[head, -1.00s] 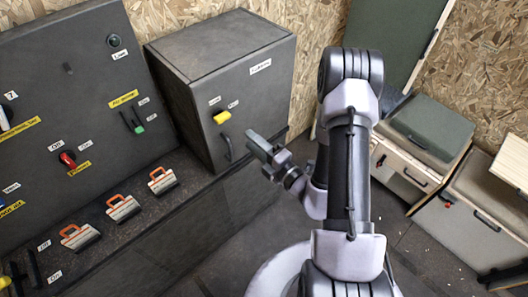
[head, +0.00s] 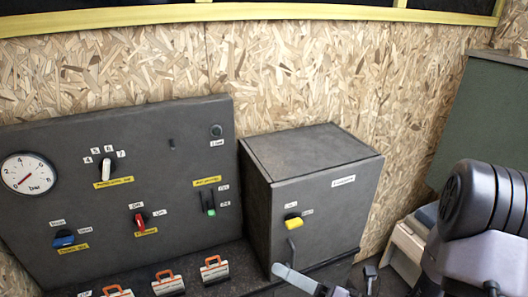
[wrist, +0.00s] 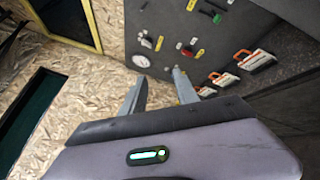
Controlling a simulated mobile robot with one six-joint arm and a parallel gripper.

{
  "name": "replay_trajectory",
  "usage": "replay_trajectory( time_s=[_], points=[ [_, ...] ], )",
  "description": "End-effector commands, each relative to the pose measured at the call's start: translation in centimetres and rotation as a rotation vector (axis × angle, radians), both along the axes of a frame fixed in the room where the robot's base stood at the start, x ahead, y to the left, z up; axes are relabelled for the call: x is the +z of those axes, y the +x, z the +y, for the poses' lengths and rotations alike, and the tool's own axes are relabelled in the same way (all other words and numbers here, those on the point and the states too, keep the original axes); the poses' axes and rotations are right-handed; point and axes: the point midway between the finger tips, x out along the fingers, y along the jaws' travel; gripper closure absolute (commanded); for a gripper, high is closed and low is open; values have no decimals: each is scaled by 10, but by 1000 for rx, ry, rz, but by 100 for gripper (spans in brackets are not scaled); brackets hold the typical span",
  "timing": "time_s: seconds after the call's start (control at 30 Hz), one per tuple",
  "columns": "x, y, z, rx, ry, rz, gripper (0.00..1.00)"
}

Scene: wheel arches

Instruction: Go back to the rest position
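My gripper (wrist: 160,74) is in the wrist view with its two grey fingers apart and nothing between them. In the head view a pale finger of it shows at the bottom edge, in front of the dark cabinet (head: 322,200). The rest of the gripper is partly cut off there. My arm is at the lower right of the head view. No rest position is marked in view.
A dark panel (head: 130,160) carries a gauge (head: 29,174), a red switch (head: 139,222) and a blue knob (head: 63,239). The cabinet has a yellow knob (head: 293,222) and a handle. Several orange-handled items (head: 167,283) line the ledge. A chipboard wall stands behind.

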Motion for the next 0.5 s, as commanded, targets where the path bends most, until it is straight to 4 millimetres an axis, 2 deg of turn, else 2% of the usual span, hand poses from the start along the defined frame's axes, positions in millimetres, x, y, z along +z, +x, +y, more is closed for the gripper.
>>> replay_trajectory(
  time_s=[0.03, 0.1, 0.17, 0.2, 0.23, 0.33, 0.4, 0.5],
  points=[
    [1, -31, 36, 215, -185, -178, 64],
    [-4, -83, 67, 513, -462, -439, 64],
    [-20, -121, 72, 749, -708, -678, 64],
    [-32, -139, 66, 894, -877, -842, 64],
    [-40, -148, 59, 994, -1004, -965, 64],
    [-52, -153, 24, 1257, -1407, -1342, 64],
    [-44, -144, 3, 1370, -1646, -1548, 64],
    [-24, -133, -15, 1455, -1890, -1734, 64]
  ],
)
